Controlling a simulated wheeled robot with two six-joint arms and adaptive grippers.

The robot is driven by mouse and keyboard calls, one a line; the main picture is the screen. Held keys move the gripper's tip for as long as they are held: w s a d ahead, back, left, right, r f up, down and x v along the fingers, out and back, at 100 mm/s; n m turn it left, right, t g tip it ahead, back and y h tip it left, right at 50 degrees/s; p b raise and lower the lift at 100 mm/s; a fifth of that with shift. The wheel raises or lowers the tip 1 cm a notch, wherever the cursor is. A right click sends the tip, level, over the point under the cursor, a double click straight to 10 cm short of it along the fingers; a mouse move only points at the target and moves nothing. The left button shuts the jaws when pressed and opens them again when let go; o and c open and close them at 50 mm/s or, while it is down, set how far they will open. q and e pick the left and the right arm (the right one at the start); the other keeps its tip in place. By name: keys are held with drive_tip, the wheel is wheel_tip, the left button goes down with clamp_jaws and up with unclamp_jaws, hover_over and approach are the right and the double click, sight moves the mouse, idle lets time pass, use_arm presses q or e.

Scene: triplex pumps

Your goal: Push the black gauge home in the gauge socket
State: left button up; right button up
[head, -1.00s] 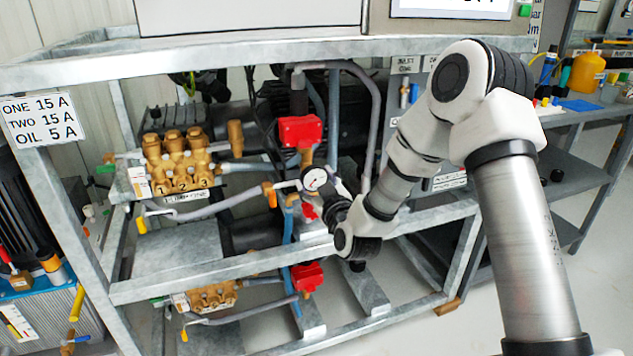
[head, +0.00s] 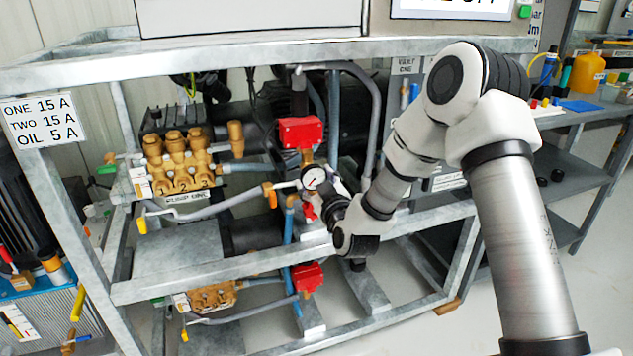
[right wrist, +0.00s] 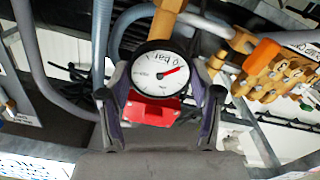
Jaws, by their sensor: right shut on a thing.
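The black gauge (head: 314,178) has a white dial, a black rim and a red needle. It sits in front of the brass and pipe fittings under the upper red box. In the right wrist view the gauge (right wrist: 160,72) faces the camera between my fingers, its dial turned. My right gripper (head: 324,190) is shut on the gauge; it also shows in the right wrist view (right wrist: 162,98). The gauge socket is hidden behind the gauge, so I cannot tell how deep the gauge sits. My left gripper is not in view.
The upper red box (head: 300,132) is just above the gauge. The galvanised frame's rail (head: 225,275) runs below. A grey bent pipe (head: 372,100) rises behind my arm.

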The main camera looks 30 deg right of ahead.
drive_tip(key=shift+w, duration=0.2)
drive_tip(key=o, duration=1.6)
drive_tip(key=shift+s, duration=0.1)
drive_tip(key=v, duration=1.1)
drive_tip(key=shift+s, duration=0.4)
